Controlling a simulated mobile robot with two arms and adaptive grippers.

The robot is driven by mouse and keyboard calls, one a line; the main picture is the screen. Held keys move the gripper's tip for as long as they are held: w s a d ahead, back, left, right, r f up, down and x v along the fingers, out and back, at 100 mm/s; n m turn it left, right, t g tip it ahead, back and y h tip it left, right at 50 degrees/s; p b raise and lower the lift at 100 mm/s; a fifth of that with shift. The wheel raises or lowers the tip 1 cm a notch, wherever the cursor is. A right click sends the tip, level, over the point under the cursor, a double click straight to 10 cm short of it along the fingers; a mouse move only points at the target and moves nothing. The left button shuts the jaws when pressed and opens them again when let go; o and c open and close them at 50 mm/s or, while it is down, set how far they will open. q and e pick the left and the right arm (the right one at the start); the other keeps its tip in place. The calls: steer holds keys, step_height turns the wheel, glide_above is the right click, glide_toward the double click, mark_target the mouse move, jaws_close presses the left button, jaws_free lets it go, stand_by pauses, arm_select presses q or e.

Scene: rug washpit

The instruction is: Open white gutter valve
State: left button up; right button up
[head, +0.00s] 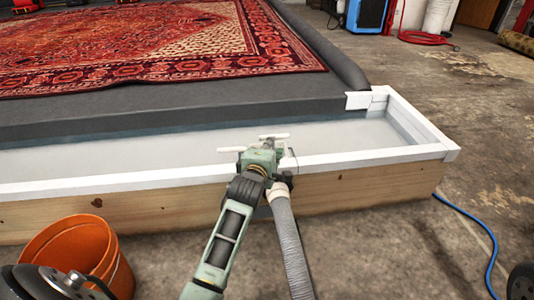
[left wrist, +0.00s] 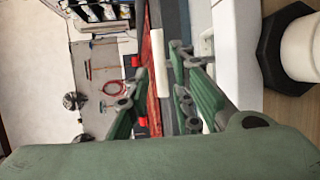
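The white gutter valve shows as thin white bars in the head view (head: 273,136), at the white rim of the wash pit's gutter. My left gripper (head: 258,157) is at the valve and hides part of it. In the left wrist view, the left gripper's two fingers (left wrist: 157,97) are apart. A white bar (left wrist: 160,62), which looks like the valve handle, shows between them, with a gap visible on the left side. I cannot tell whether a finger touches it. My right gripper is not in view.
A grey ribbed hose (head: 289,240) hangs from the gutter's wooden front wall (head: 360,190), beside my left arm. An orange bucket (head: 75,250) stands at the lower left. A patterned red rug (head: 150,50) lies on the dark platform. A blue hose (head: 475,225) crosses the floor at right.

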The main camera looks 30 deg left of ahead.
arm_select(q)
steer(key=shift+v, duration=2.25)
steer(key=shift+r, duration=0.1)
